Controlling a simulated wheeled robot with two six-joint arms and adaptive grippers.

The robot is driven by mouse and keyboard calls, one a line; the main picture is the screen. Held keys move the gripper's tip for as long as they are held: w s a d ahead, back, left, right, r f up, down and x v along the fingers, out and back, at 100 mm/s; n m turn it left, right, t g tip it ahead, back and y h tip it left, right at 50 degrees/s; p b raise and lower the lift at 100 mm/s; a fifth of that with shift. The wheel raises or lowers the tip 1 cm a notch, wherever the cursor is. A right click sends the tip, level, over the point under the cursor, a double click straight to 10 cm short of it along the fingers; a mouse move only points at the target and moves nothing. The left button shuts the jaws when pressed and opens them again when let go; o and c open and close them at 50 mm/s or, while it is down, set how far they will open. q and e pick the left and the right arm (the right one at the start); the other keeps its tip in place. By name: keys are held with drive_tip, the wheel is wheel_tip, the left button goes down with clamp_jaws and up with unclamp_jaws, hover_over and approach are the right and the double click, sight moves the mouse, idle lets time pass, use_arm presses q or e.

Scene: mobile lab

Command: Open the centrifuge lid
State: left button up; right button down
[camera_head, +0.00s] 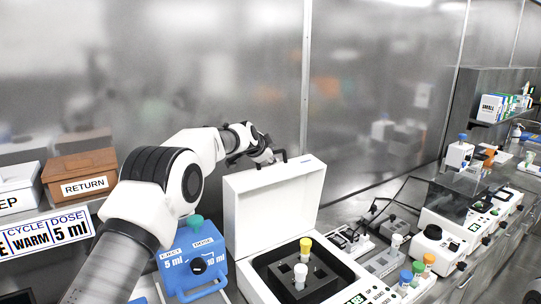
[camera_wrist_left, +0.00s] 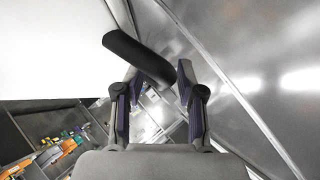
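The centrifuge (camera_head: 318,286) is a white box with a dark well holding a black block and two tubes, one yellow-capped (camera_head: 305,246) and one white-capped (camera_head: 300,275). Its white lid (camera_head: 275,207) stands raised, roughly upright, at the back of the box. A black handle (camera_head: 284,157) is at the lid's top edge. My left gripper (camera_head: 266,156) is at this handle. In the left wrist view the fingers of my left gripper (camera_wrist_left: 159,80) are apart, with the black handle (camera_wrist_left: 135,52) slanting across their tips; I cannot tell whether they touch it. My right gripper is not in view.
A blue dosing box (camera_head: 192,268) stands left of the centrifuge, below my left arm. A brown RETURN box (camera_head: 82,175) is further left. Racks, capped tubes (camera_head: 417,268) and a white device (camera_head: 445,243) crowd the bench to the right. A metal wall (camera_head: 220,70) is close behind.

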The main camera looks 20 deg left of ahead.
use_arm(q)
drive_tip(key=shift+d, duration=0.1)
drive_tip(key=shift+r, duration=0.15)
drive_tip(key=shift+s+r, duration=0.15)
drive_tip(key=shift+s, duration=0.15)
drive_tip(key=v, duration=1.1)
drive_tip(key=shift+s, duration=0.1)
